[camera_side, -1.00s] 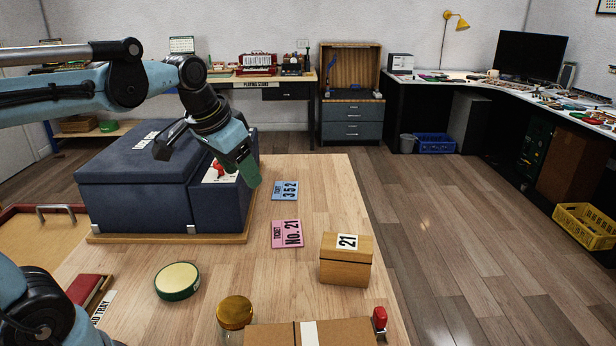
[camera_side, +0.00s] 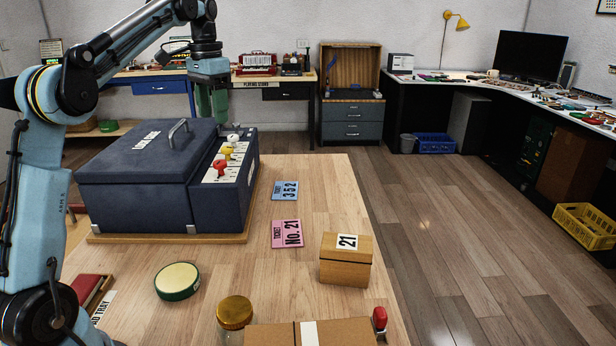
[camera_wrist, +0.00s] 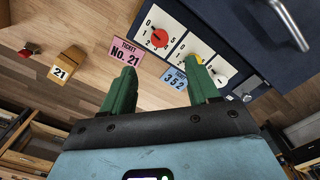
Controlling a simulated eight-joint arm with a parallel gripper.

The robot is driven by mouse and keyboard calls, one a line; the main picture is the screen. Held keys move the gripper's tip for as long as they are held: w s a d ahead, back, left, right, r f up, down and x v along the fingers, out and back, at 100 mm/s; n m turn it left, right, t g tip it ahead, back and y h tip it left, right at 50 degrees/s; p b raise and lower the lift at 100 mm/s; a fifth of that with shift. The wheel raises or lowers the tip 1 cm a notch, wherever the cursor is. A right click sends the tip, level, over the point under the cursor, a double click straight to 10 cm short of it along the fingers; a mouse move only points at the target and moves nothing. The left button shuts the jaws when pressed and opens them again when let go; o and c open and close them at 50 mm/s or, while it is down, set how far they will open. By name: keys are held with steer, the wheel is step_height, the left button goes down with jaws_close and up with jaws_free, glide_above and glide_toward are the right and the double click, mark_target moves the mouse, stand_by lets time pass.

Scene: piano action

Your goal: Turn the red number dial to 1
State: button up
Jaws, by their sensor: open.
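The red number dial (camera_side: 220,168) is the nearest of three dials on the white panel of a dark blue lock box (camera_side: 130,185). It also shows in the wrist view (camera_wrist: 159,38), with printed numbers around it; I cannot tell for certain which number it points to. Beyond it are a yellow dial (camera_side: 227,152) and a white dial (camera_side: 233,136). My gripper (camera_side: 212,118) is raised at the far end of the box, apart from the dials. In the wrist view its green fingers (camera_wrist: 160,66) are spread and empty.
A blue ticket 352 (camera_side: 285,190) and a pink ticket No. 21 (camera_side: 286,234) lie right of the box. A wooden box marked 21 (camera_side: 346,262), a round tin (camera_side: 177,280) and a gold-lidded jar (camera_side: 234,313) stand nearer. Tabletop between them is clear.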

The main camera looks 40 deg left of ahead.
mark_target(220, 162)
step_height(220, 162, down, 12)
steer(key=shift+r, duration=0.15)
stand_by(0.5)
steer(key=c, duration=1)
